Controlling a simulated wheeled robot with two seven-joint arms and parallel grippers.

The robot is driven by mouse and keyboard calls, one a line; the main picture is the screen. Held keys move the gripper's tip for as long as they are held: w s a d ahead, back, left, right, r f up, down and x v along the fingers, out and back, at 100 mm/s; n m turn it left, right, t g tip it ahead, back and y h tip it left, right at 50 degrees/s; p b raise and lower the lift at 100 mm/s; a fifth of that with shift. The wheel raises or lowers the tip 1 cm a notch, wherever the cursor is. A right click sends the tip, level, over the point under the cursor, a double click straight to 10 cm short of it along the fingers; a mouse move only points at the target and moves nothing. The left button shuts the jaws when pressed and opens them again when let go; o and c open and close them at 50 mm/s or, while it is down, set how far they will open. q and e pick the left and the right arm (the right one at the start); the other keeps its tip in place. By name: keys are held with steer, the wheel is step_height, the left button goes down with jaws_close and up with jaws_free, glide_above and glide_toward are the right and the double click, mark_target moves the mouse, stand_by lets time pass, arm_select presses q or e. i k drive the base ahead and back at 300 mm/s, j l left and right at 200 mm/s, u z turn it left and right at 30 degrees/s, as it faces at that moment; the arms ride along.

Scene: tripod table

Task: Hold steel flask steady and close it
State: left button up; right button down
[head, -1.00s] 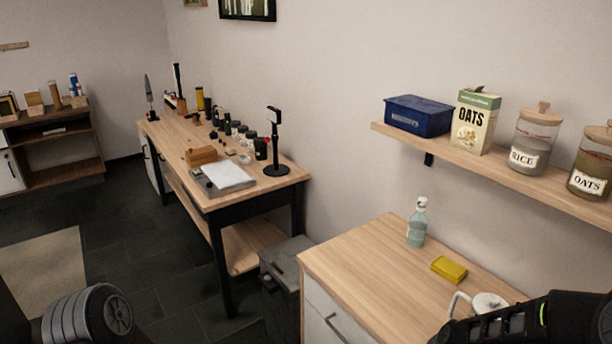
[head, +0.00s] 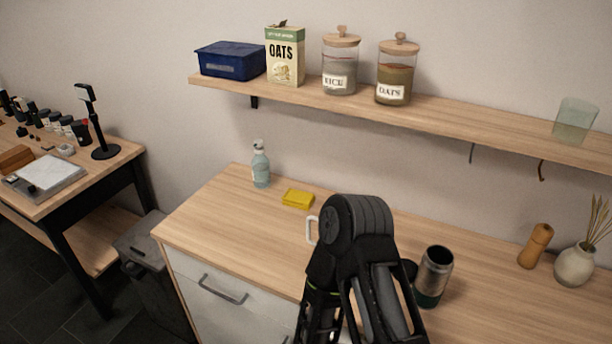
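The steel flask (head: 434,276) stands upright on the wooden counter, right of the middle in the head view. It has a steel body, a dark rim and a dark green base, and its top appears open. A small dark round thing (head: 409,268) shows just left of it, mostly hidden behind my arm; I cannot tell whether it is the lid. One of my arms rises in front of the counter, left of the flask. No fingertips of either gripper can be made out.
The counter (head: 225,215) holds a soap bottle (head: 261,167), a yellow sponge (head: 298,199), a wooden mill (head: 536,246) and a vase (head: 575,265). A white handle (head: 312,230) shows beside my arm. The shelf (head: 470,118) above holds jars and boxes. A workbench (head: 125,155) stands left.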

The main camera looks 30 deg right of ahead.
mark_target(436, 265)
steer(key=k+l+z, duration=0.1)
steer(key=z, duration=1.75)
